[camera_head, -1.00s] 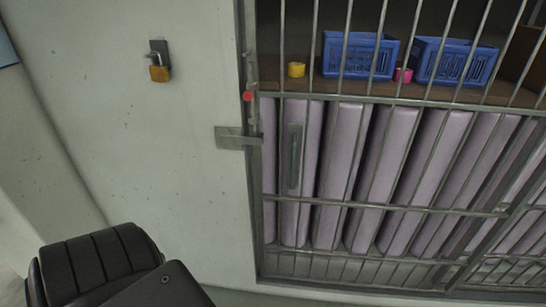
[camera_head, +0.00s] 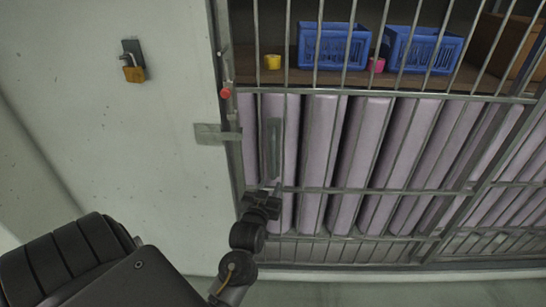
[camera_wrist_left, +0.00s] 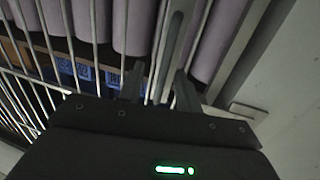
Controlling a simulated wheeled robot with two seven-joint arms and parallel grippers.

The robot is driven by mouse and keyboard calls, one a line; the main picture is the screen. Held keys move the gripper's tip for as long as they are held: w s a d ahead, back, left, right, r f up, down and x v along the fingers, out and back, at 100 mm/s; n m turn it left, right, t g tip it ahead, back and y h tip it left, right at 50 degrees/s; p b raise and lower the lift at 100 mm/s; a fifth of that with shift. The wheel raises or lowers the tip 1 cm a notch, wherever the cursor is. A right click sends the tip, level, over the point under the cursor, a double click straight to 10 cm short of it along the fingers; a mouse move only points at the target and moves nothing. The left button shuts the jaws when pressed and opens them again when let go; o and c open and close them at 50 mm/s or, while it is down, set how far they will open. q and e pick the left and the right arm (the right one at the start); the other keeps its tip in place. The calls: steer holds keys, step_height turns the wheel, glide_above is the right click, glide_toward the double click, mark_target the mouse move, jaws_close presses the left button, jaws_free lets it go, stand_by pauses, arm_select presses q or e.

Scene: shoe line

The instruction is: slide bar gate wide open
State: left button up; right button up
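The grey bar gate (camera_head: 350,188) stands shut against the wall's edge in the head view, its left post by the wall. Its flat vertical handle (camera_head: 272,148) is near that left side; it also shows in the left wrist view (camera_wrist_left: 174,40). My left gripper (camera_head: 268,192) is at the lower end of the handle. In the left wrist view the two fingers (camera_wrist_left: 160,82) are apart, with the handle between them and gaps visible on both sides. A metal latch plate (camera_head: 210,134) sits at the wall edge. My right gripper is out of view.
An open yellow padlock (camera_head: 134,73) hangs on the wall, off the gate. A red knob (camera_head: 225,93) is on the gate post. Behind the bars are blue baskets (camera_head: 333,47), a yellow roll (camera_head: 272,62), a pink roll (camera_head: 376,65) and lilac padded columns (camera_head: 360,140).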

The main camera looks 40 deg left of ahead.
mark_target(273, 159)
arm_select(q)
steer(key=shift+n+y, duration=0.3)
steer(key=shift+y, duration=0.1)
steer(key=w+a+r, duration=0.1)
steer(key=w, duration=0.1)
steer(key=w+a+r+p, duration=0.1)
steer(key=w+a, duration=0.1)
steer(key=w, duration=0.1)
steer(key=w+a+r+p, duration=0.1)
steer(key=w+a+r, duration=0.1)
steer(key=shift+w+a, duration=0.1)
steer(key=shift+w, duration=0.25)
steer(key=shift+w+a+f, duration=0.15)
steer(key=shift+w+a, duration=0.15)
steer(key=shift+w, duration=0.3)
steer(key=shift+c, duration=0.2)
jaws_close()
